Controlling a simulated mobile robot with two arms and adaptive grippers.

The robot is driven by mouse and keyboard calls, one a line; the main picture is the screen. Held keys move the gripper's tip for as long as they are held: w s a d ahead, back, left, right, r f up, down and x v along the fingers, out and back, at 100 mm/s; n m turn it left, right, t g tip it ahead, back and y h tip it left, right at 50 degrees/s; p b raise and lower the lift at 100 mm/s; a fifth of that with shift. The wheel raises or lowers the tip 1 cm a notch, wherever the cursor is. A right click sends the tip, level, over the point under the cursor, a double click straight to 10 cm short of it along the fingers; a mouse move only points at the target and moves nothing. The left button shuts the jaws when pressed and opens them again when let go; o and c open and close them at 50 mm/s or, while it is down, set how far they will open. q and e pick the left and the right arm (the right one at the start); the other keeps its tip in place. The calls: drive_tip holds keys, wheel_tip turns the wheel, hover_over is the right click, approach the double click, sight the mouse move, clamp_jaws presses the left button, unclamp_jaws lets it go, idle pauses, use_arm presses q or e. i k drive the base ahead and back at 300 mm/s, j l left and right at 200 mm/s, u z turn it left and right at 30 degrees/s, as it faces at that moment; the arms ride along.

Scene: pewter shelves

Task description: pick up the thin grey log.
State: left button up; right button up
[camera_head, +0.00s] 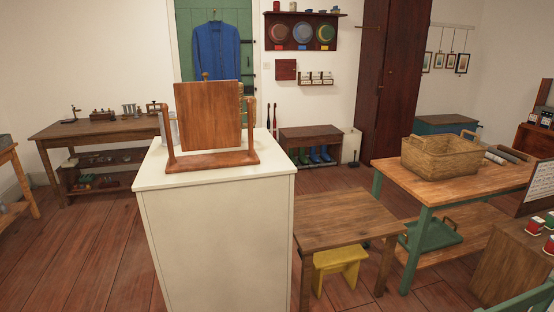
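Grey, log-like rolls (497,158) lie on the right part of the green-legged wooden table (400,178), just right of the wicker basket (440,156). They are small and close together, and I cannot tell for sure which one is the thin grey log. The basket stands in front of part of that area. Neither of my grippers shows in the head view.
A white cabinet (216,240) with a wooden swivel frame (210,120) stands close in front. A low wooden table (345,215) with a yellow stool (338,262) under it is right of it. A green tray (432,236) lies on the lower shelf. Floor is open at left.

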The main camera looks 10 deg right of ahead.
sight(511, 158)
drive_tip(key=i+l+z, duration=0.1)
drive_tip(key=i+z, duration=0.4)
drive_tip(key=i+j+z, duration=0.15)
drive_tip(key=i+z, duration=0.3)
drive_tip(key=i, duration=0.25)
drive_tip(key=i+j+z, duration=0.35)
drive_tip(key=i+z, duration=0.15)
drive_tip(key=i+l+z, duration=0.2)
drive_tip(key=i, duration=0.45)
drive_tip(key=i+l+z, duration=0.25)
drive_tip(key=i, duration=0.45)
drive_tip(key=i+l+z, duration=0.2)
drive_tip(key=i, duration=0.5)
drive_tip(key=i+l+u, duration=0.15)
drive_tip(key=i+l, duration=0.4)
